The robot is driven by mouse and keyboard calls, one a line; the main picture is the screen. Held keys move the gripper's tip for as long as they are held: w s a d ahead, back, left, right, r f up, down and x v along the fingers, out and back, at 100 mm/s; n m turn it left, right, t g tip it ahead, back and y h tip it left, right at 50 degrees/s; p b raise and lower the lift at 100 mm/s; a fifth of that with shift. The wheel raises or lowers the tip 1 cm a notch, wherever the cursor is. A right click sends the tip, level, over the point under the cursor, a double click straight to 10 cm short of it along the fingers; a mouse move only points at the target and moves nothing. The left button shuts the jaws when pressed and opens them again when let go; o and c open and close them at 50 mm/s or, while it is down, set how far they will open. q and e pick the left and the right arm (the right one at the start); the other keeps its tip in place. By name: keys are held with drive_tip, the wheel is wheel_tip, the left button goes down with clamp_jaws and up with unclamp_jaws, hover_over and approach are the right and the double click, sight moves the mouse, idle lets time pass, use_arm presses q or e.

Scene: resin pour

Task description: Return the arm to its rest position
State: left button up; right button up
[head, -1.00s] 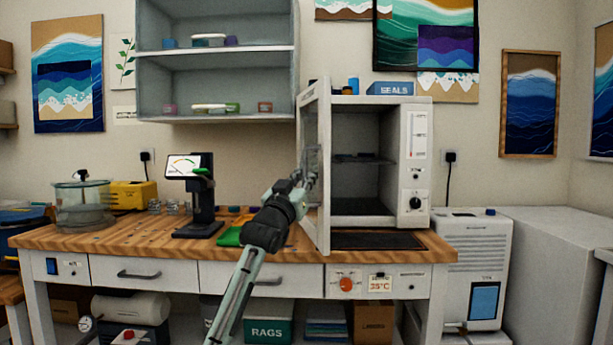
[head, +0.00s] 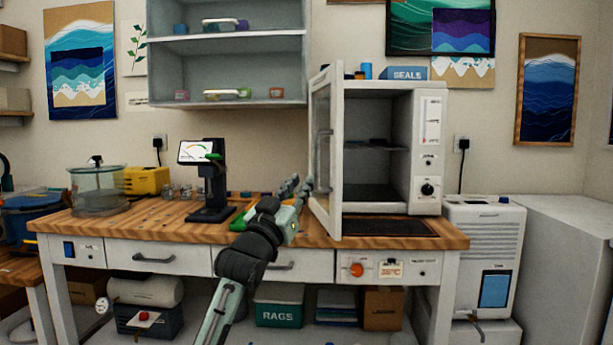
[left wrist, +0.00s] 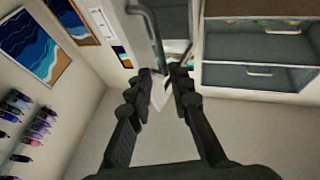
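My left arm reaches up from the bottom middle of the head view. Its gripper (head: 298,190) is above the wooden bench, just left of the open white oven door (head: 336,150). In the left wrist view the two dark fingers (left wrist: 160,78) are apart, with a visible gap and nothing clearly held between them. A grey curved bar (left wrist: 148,20), which looks like a handle, shows just beyond the fingertips; I cannot tell whether they touch it. My right gripper is in neither view.
The white oven (head: 428,150) stands open on the bench (head: 150,222), its shelves visible. A black stand with a gauge (head: 208,180), a clear pot (head: 97,190) and a yellow box (head: 146,181) are to the left. A wall shelf (head: 228,104) hangs above.

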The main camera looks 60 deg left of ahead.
use_arm(q)
drive_tip(key=shift+s+d+f, duration=0.1)
drive_tip(key=shift+s+d, duration=0.05)
drive_tip(key=shift+s, duration=0.05)
idle(0.5)
drive_tip(key=w+d+f+m+g+h, duration=0.1)
drive_tip(key=w+d+f+g+h, duration=0.2)
drive_tip(key=f, duration=1)
drive_tip(key=w+d+f+m+g+h, duration=0.2)
drive_tip(key=d+f, duration=0.3)
drive_tip(key=f, duration=0.8)
drive_tip(key=w+d+f+m+g+h, duration=0.1)
drive_tip(key=w+d+f+g+h, duration=0.15)
drive_tip(key=f, duration=1.05)
drive_tip(key=s+d+f+m+g+h, duration=0.1)
drive_tip(key=s+d+f+g, duration=0.1)
drive_tip(key=s+d+f, duration=0.4)
drive_tip(key=s+d+f+m+g+h, duration=0.1)
drive_tip(key=s+d+f+m+g, duration=0.1)
drive_tip(key=s+d+f, duration=0.4)
drive_tip(key=s+d+f+m+g+h, duration=0.1)
drive_tip(key=s+d+f+g, duration=0.3)
drive_tip(key=d+f, duration=0.8)
wheel_tip(320, 180, down, 5)
drive_tip(key=shift+s+r+m+h, duration=0.15)
drive_tip(key=shift+s+m+h, duration=0.3)
drive_tip(key=shift+s, duration=0.65)
